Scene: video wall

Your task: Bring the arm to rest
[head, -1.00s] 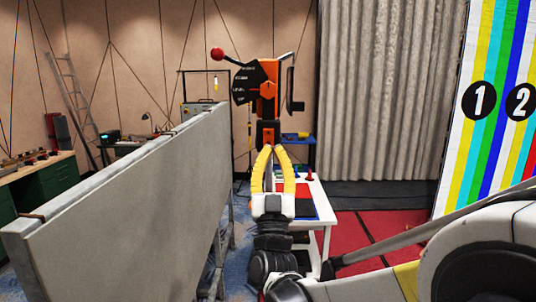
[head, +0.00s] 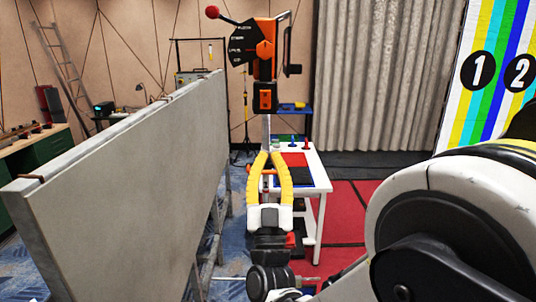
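My gripper (head: 270,156), with two curved yellow fingers, points away from the camera at the middle of the view. Its fingers bow outward and come close together at the tips. I cannot tell whether the tips touch. No held object can be made out. My white and black arm fills the lower right and hides part of the floor. An orange and black lever device (head: 264,50) with a red ball handle stands on a post beyond the gripper, its body above the fingertips in the picture.
A long grey panel (head: 120,170) stands close on the left. A white table (head: 316,165) with a red and blue top is behind and right of the gripper. Red carpet (head: 345,225) lies open to the right. A striped, numbered wall (head: 480,110) stands at the far right.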

